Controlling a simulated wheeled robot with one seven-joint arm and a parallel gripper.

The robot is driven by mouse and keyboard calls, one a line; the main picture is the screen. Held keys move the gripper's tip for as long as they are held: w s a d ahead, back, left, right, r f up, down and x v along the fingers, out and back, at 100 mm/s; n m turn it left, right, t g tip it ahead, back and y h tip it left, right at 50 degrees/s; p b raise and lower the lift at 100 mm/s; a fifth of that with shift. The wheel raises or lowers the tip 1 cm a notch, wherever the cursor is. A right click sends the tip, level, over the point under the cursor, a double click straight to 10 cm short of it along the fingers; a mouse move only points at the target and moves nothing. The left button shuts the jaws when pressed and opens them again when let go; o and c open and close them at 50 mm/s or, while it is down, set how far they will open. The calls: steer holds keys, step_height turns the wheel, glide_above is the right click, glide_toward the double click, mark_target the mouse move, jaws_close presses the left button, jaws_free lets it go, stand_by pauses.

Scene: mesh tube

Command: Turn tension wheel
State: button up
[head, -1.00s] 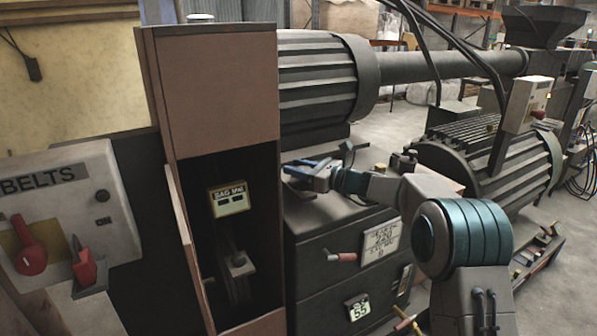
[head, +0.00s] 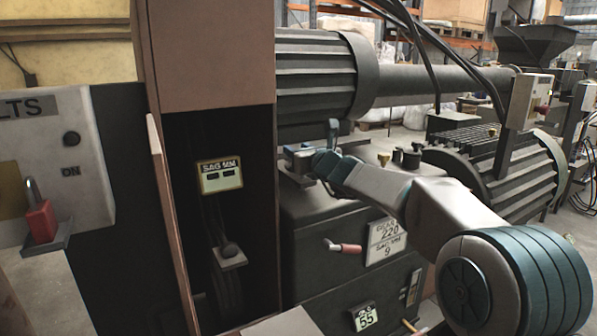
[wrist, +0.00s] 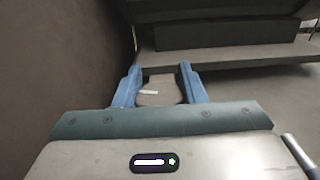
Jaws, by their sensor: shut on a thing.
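My gripper (head: 300,163) reaches over the top of the dark machine box, just right of the tall brown cabinet. In the wrist view its two blue fingers (wrist: 161,84) are shut on a small grey piece (wrist: 160,95) with a white mark; what it is cannot be told. A dark, wheel-like round shape (head: 228,291) shows dimly low inside the open cabinet. Above it is a round knob on a small grey plate (head: 230,256). I cannot tell which part is the tension wheel. My gripper is apart from these, outside the cabinet. A "SAG MM" display (head: 220,176) hangs inside.
The cabinet's side wall (head: 262,240) stands between my gripper and the cabinet's inside. A red-handled crank (head: 344,247) sticks out of the machine box (head: 310,225). A ribbed motor (head: 315,75) hangs above. A panel with a red padlock (head: 41,222) stands at left.

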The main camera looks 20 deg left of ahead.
steer(key=shift+f+m+t+h+b, duration=0.25)
steer(key=shift+m+t+h+b, duration=0.4)
steer(key=shift+b, duration=1.2)
steer(key=shift+f+m+t+h+b, duration=0.2)
steer(key=shift+m+t+h+b, duration=0.45)
steer(key=shift+b, duration=1.15)
steer(key=h+b, duration=0.1)
steer(key=m+t+h+b, duration=0.1)
steer(key=m+h+b, duration=0.1)
steer(key=b, duration=0.1)
steer(key=shift+w+d+r+t, duration=0.2)
steer(key=shift+d+r+t, duration=0.05)
steer(key=shift+t, duration=0.15)
steer(key=shift+r+m+h, duration=0.1)
steer(key=shift+m+h, duration=0.3)
steer(key=shift+h, duration=0.3)
steer(key=o, duration=1)
steer(key=shift+r, duration=0.1)
steer(key=shift+d, duration=0.1)
